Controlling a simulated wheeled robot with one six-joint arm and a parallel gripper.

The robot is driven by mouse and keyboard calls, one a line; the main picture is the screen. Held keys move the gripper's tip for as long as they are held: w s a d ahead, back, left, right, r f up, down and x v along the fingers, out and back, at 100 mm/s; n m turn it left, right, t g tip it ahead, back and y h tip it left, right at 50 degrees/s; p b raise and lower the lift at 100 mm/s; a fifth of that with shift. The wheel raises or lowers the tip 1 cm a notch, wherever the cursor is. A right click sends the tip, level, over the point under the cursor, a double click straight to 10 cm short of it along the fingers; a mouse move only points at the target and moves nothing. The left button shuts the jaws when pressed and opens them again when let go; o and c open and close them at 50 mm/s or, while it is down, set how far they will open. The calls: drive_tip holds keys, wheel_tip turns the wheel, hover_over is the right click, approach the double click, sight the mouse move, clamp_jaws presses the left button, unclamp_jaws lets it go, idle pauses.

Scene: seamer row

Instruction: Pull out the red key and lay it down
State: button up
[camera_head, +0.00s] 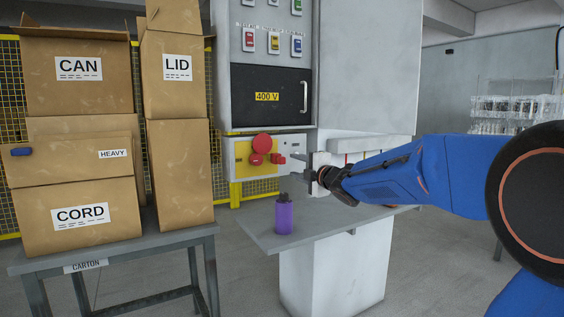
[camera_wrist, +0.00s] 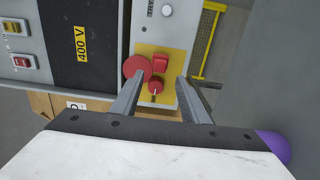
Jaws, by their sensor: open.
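The red key (camera_head: 278,159) looks like a blocky red piece at the right side of a yellow switch panel (camera_head: 241,152) on the grey cabinet. In the wrist view, the key (camera_wrist: 160,61) sits on the panel beyond my fingertips, near the line between them. My gripper (camera_head: 303,166) is just right of the panel, open and empty. Its two fingers also show in the wrist view (camera_wrist: 161,82), apart from each other. A large red mushroom button (camera_head: 262,143) and a smaller round red knob (camera_head: 256,159) are left of the key.
A grey shelf (camera_head: 325,229) below my gripper carries a purple bottle (camera_head: 284,215); the shelf front is otherwise mostly clear. Cartons (camera_head: 80,225) stand on a table at the left. A black 400 V door (camera_head: 270,96) with a handle is above the panel.

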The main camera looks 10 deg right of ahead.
sight(283, 161)
drive_tip(key=shift+w, duration=0.1)
drive_tip(key=shift+x, duration=4.45)
drive_tip(key=shift+c, duration=0.3)
clamp_jaws()
drive_tip(key=v, duration=0.6)
